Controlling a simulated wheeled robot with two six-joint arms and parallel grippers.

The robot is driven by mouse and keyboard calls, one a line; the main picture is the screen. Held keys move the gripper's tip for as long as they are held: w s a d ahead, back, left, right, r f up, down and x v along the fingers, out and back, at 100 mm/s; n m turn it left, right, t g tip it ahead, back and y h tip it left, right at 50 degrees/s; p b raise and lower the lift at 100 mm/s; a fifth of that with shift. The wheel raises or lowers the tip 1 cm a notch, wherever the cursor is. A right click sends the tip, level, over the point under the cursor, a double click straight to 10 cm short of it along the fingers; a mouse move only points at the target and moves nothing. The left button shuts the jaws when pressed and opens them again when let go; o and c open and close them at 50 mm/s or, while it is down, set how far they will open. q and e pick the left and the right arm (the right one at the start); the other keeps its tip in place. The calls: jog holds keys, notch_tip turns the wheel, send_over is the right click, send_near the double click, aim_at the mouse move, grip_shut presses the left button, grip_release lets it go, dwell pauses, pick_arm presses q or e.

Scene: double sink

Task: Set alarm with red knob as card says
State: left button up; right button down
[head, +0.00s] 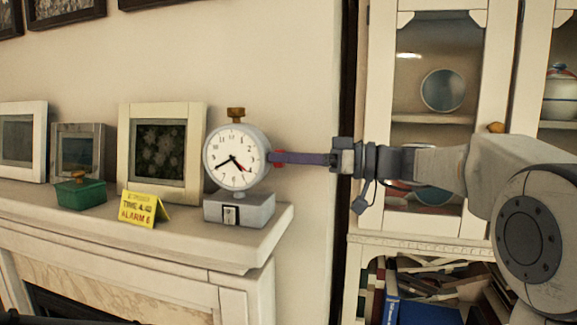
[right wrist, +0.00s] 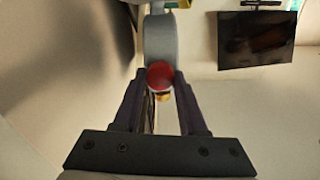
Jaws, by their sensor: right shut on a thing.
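The clock (head: 226,143) stands on the mantel, with a white round dial, black hands, a short red hand pointing to the lower right, and a grey base (head: 238,209) with a small switch on its front. The red knob (right wrist: 160,75) is on the clock's right side, between the fingertips of my right gripper (head: 280,158). My right gripper is shut on it, its fingers reaching in from the right. The yellow card (head: 143,208) stands folded on the mantel and reads "TIME 4:40" and "ALARM 6", the last character being small.
A brass knob (head: 235,114) tops the clock. A green box (head: 80,192) and picture frames (head: 163,155) stand on the mantel to the left. A white glass-fronted cabinet (head: 378,190) is behind my right arm. The mantel's right end (head: 270,228) is clear.

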jog(key=shift+w+f+m+b, duration=0.1)
jog(key=shift+m+b, duration=2.2)
jog(key=shift+m, duration=2.7)
jog(key=shift+c, duration=2.2)
grip_release()
jog(key=shift+d, duration=0.15)
jog(key=b+v, duration=0.2)
jog(key=v, duration=0.8)
jog(key=shift+d+b, duration=0.15)
jog(key=shift+b, duration=0.25)
